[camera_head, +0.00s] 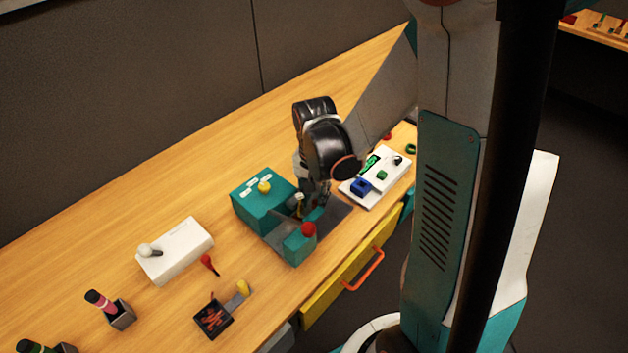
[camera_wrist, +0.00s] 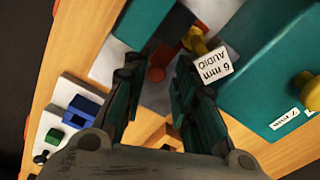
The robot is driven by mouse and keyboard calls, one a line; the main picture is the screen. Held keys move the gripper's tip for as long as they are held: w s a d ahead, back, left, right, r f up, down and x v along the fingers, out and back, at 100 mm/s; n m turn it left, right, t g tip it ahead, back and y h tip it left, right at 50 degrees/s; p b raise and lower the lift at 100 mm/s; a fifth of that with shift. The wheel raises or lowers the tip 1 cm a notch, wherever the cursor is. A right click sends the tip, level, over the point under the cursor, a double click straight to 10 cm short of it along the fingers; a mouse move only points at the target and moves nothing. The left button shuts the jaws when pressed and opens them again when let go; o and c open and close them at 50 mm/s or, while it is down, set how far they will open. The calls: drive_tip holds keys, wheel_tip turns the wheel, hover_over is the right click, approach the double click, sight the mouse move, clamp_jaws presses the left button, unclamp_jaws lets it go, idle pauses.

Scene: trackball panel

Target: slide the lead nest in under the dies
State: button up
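A teal press-like unit stands on the wooden bench, with a tall teal block (camera_head: 262,203), a grey base plate (camera_head: 338,213) and a lower teal block (camera_head: 299,246) with a red knob (camera_head: 308,229). A yellow-knobbed part (camera_wrist: 195,40) with a white "6 mm AUDIO" label is beside my gripper's right finger in the wrist view. My gripper (camera_wrist: 157,68) is open over the base plate, its fingers apart. A small reddish-brown piece (camera_wrist: 157,74) shows between them, with no visible grip on it. I cannot tell for certain which part is the lead nest; the dies are not clearly visible.
A white panel (camera_head: 360,199) with blue and green parts lies right of the unit. To the left are a white joystick box (camera_head: 175,250), a red-tipped piece (camera_head: 208,262) and a dark tray (camera_head: 211,321) with red bits. A yellow drawer (camera_head: 340,292) with an orange handle faces the front.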

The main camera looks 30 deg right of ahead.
sight(314, 203)
wheel_tip(314, 203, up, 11)
idle(0.5)
drive_tip(key=shift+s+r, duration=0.1)
